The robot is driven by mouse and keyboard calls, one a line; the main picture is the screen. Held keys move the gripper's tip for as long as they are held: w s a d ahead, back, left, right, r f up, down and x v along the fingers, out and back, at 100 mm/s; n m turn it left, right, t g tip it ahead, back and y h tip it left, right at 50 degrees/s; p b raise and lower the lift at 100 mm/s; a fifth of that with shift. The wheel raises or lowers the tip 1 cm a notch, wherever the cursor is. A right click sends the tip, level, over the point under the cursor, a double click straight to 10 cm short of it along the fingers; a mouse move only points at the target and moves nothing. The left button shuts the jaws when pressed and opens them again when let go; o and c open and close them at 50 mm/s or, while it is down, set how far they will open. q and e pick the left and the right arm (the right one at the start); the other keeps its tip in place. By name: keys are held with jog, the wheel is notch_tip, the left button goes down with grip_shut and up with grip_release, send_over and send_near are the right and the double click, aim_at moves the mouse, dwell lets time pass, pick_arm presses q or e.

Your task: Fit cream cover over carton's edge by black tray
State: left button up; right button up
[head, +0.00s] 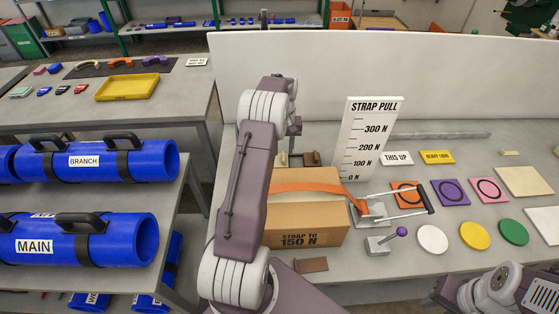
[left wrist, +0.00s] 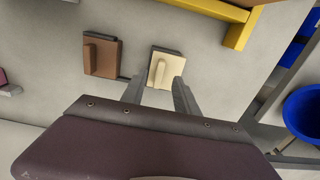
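The cream cover (left wrist: 165,68), a small plate with a raised bar, lies on the bench behind the carton; it shows partly in the head view (head: 282,159). My left gripper (left wrist: 158,84) is open, its fingers pointing at the cover with the bar between their tips. I cannot tell whether they touch it. In the head view it (head: 294,127) is small and partly hidden by my arm. The carton (head: 303,238) has an orange strap (head: 310,187) over it; my left arm hides its left side. A flat dark tray (head: 125,68) lies on the left table.
A brown cover (left wrist: 103,56) lies beside the cream one. The strap-pull scale board (head: 369,140) stands behind the carton, and the strap tensioner (head: 372,212) is at its right. A brown piece (head: 311,265) lies in front. Coloured discs (head: 474,235) and plates fill the right.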

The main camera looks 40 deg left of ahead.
aim_at(283, 157)
pick_arm(q)
notch_tip(283, 157, down, 3)
jog(key=shift+f, duration=0.15)
grip_shut()
